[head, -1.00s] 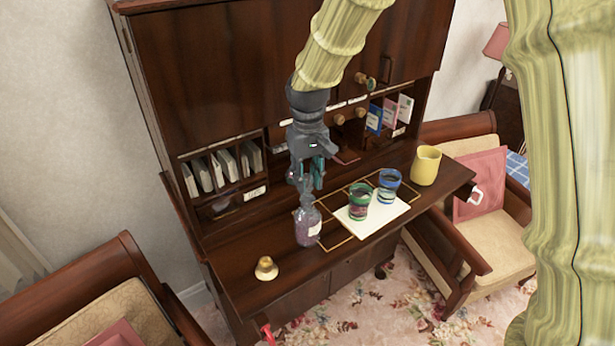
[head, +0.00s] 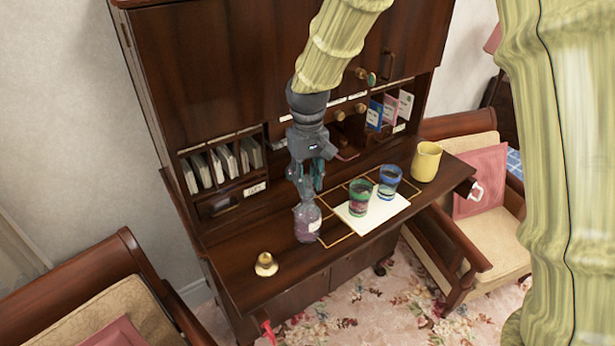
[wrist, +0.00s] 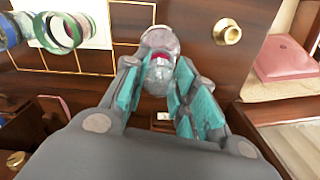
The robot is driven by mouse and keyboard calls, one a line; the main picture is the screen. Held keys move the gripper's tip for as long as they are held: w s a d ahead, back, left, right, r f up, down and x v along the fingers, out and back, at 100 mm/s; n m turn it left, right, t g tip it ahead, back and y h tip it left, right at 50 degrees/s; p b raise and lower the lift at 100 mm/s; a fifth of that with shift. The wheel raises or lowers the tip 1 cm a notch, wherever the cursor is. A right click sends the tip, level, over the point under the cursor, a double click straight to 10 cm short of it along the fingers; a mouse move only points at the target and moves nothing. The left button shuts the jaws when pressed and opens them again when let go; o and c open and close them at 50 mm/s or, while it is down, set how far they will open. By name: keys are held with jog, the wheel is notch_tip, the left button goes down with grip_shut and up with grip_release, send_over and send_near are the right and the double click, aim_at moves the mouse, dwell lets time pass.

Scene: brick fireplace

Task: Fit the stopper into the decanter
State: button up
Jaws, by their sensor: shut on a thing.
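The glass decanter (head: 308,224), with purplish contents and a pale label, stands upright on the desk top; its rounded glass also shows beyond the fingers in the wrist view (wrist: 160,38). My gripper (head: 306,188) points down right above its neck. In the wrist view its teal-padded fingers (wrist: 157,82) are shut on a clear glass stopper (wrist: 157,76), which lines up roughly with the decanter. The fingers hide most of the stopper in the head view. I cannot tell whether its lower end touches or sits inside the neck.
A brass knob-shaped object (head: 266,265) stands left of the decanter. To the right, a green-banded glass (head: 358,198) and a blue-banded glass (head: 389,182) stand on a white sheet (head: 374,217), with a yellow mug (head: 426,162) beyond. The desk's pigeonholes (head: 225,172) rise behind.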

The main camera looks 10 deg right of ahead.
aim_at(307, 176)
jog(key=shift+f, duration=0.9)
jog(key=o, duration=0.9)
jog(key=shift+o, duration=0.2)
notch_tip(307, 176, up, 12)
jog(key=shift+a, duration=0.1)
